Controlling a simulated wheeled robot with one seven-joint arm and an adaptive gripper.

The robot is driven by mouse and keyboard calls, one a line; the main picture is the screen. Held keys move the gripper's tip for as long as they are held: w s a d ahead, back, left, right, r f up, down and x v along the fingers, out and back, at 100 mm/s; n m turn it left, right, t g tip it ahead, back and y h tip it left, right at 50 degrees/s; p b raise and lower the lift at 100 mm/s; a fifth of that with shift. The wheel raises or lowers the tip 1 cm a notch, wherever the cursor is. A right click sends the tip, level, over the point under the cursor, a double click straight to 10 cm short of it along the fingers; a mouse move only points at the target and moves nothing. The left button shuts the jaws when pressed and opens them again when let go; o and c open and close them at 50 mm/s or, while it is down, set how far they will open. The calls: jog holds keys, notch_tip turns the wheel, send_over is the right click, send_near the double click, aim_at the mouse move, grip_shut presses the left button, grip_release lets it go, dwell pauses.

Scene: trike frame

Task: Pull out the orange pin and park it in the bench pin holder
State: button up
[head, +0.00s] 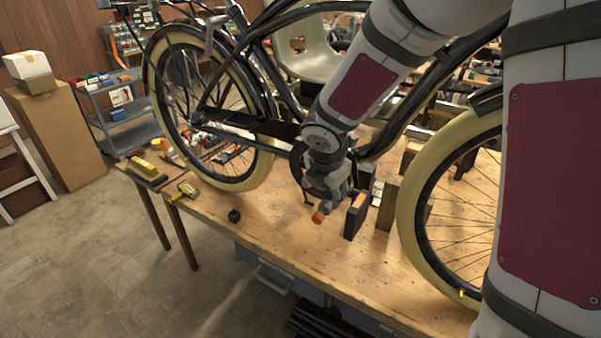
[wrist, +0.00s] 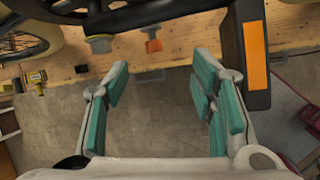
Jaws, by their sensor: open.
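A small orange part, likely the orange pin (head: 318,216), shows just below my gripper (head: 328,185) in the head view. In the wrist view, the orange pin (wrist: 153,46) is beyond the fingertips, between them in the picture and apart from both. My gripper (wrist: 162,85) is open, with teal pads and nothing between them. The pin's far end is hidden.
The bicycle-like frame with cream tyres (head: 427,205) stands over the wooden bench (head: 290,235). Wooden blocks (head: 388,203) stand right of the dark block. The bench's front left is mostly clear.

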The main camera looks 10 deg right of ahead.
aim_at(318, 216)
jog(key=w+f, duration=0.2)
jog(key=f, duration=0.2)
jog(key=w+f+n+b, duration=0.1)
jog(key=w+f, duration=0.1)
jog(key=f, duration=0.3)
jog(key=w+f+n, duration=0.1)
jog(key=w+f, duration=0.1)
jog(key=f, duration=0.2)
jog(key=shift+f+y+b, duration=0.3)
jog(key=shift+f, duration=0.05)
jog(key=shift+p+x, duration=0.3)
jog(key=shift+x, duration=0.8)
jog(key=shift+d, duration=0.1)
grip_shut()
jog(key=shift+s, duration=0.1)
jog(key=shift+s+a+f+p, duration=0.2)
jog(key=shift+s+a+p, duration=1.3)
jog(key=shift+p, duration=0.15)
